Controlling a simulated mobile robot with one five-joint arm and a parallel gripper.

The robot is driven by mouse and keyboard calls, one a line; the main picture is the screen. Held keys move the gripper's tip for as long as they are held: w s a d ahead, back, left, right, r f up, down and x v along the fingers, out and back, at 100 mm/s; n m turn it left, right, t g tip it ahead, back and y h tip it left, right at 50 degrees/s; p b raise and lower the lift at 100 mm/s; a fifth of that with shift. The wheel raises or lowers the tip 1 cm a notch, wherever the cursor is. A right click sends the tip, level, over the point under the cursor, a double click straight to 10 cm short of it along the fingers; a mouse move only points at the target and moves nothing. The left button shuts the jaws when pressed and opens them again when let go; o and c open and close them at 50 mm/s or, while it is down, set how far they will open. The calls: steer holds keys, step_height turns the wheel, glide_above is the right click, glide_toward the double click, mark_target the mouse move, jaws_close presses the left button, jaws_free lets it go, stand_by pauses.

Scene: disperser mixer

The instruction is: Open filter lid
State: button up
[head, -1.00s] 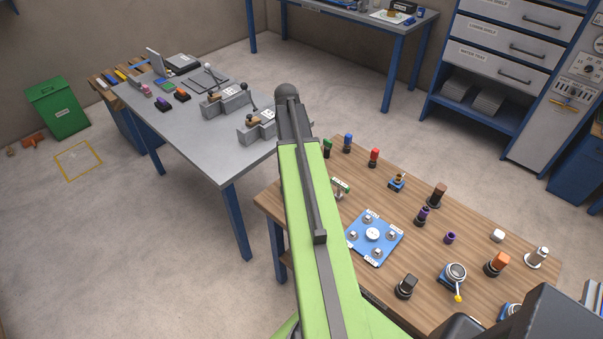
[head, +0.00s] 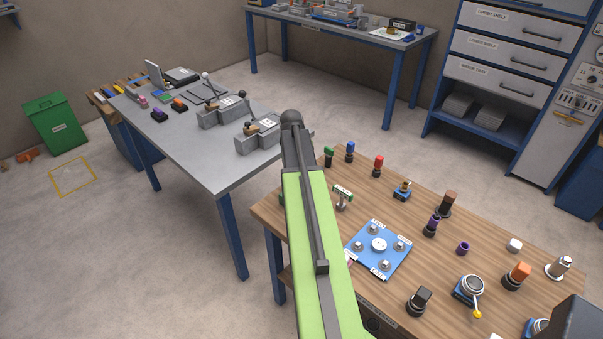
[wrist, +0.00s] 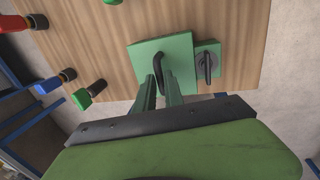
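A square green plate (wrist: 149,50) with a black arched handle (wrist: 180,73) lies on the wooden workbench in the wrist view. I take it to be the filter lid, but no label shows. In the head view my arm hides the gripper and the green plate.
Green (head: 329,156), blue (head: 350,150) and red (head: 377,165) knobs stand along the wooden bench's (head: 480,225) far edge. A grey metal table (head: 190,150) is to the left, with floor between.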

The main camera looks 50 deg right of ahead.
jaws_close()
steer(key=shift+w, duration=0.1)
stand_by(1.1)
